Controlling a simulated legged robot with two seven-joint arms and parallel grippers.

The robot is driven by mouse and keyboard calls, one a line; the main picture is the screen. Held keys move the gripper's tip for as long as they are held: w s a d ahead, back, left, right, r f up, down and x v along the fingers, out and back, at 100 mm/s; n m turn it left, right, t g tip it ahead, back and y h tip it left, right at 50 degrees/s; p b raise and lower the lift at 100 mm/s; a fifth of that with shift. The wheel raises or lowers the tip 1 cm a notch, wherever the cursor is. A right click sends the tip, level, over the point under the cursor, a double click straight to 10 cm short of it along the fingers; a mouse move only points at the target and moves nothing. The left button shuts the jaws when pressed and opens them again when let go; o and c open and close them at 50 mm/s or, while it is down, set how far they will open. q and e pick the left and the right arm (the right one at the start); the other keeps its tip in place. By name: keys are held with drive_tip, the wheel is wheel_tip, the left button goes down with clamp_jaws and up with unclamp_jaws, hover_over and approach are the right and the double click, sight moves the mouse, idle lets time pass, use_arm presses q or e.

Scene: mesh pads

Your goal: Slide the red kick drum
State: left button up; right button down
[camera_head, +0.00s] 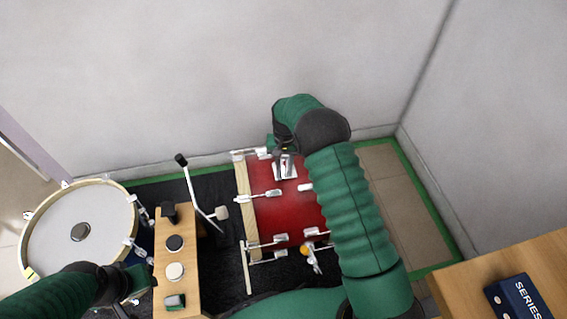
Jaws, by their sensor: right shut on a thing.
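The red kick drum (283,217) lies on its side on the dark mat, right of the middle, with a pale wooden hoop (247,205) at its left end and metal lugs along its shell. My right arm covers its right part. My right gripper (284,168) is at the drum's far upper edge, shut on a metal fitting of the drum. My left gripper (142,279) is at the lower left, beside a wooden block. Its fingers are too small and dark to tell if open or shut.
A white-headed drum (80,235) stands at the left. A wooden block with knobs (176,260) and a pedal beater (202,195) stand left of the kick drum. A wooden surface with a blue box (518,299) is at the lower right. Walls close the back and right; bare floor (385,185) shows right of the drum.

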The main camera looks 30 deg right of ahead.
sight(273, 171)
drive_tip(key=shift+a, duration=0.1)
drive_tip(key=shift+w+a+r+p, duration=0.15)
drive_tip(key=shift+a+p, duration=0.2)
drive_tip(key=shift+w+a+p, duration=0.25)
drive_tip(key=shift+a+p, duration=0.35)
drive_tip(key=shift+a, duration=0.65)
drive_tip(key=shift+w+a, duration=0.1)
drive_tip(key=shift+a, duration=0.35)
drive_tip(key=c, duration=1.1)
unclamp_jaws()
drive_tip(key=shift+w, duration=0.1)
drive_tip(key=shift+d, duration=0.1)
